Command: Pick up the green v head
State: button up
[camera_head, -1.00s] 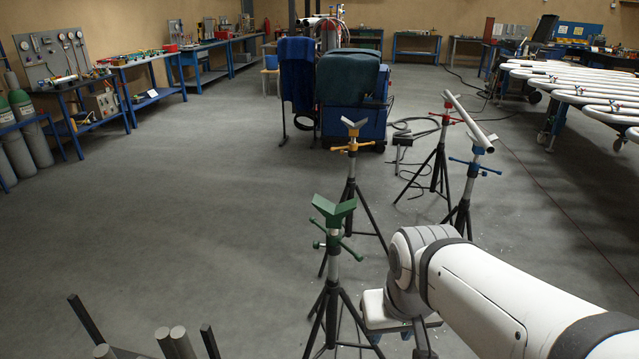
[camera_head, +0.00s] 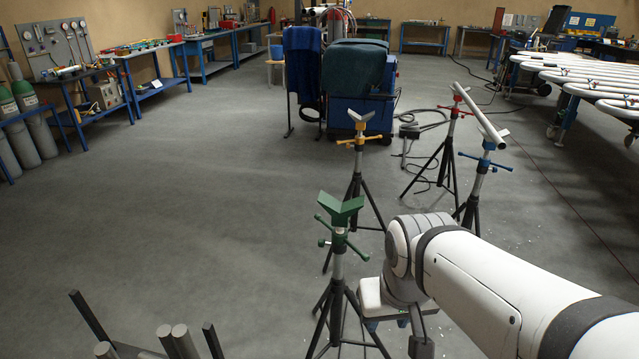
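The green v head (camera_head: 340,208) sits on top of a black tripod stand (camera_head: 337,296) near the middle of the view, its V opening upward. Green handles stick out below it. My white arm comes in from the lower right, and its wrist end is just right of this stand and lower than the v head. A dark part (camera_head: 421,345) below the wrist may be my gripper; its fingers cannot be made out. Nothing of my arm touches the green v head in view.
A yellow-topped stand (camera_head: 360,128), a red one (camera_head: 457,105) and a blue one (camera_head: 487,150) stand behind; a pipe (camera_head: 480,116) rests across the last two. Metal bars (camera_head: 184,340) rise at lower left. Open floor lies left.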

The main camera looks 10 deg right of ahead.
aim_at(333, 206)
jog(key=u, duration=0.1)
jog(key=k, duration=0.55)
jog(key=z, duration=1.9)
jog(key=i, duration=1.5)
jog(key=u, duration=2.8)
jog(key=i, duration=0.9)
jog(key=z, duration=0.15)
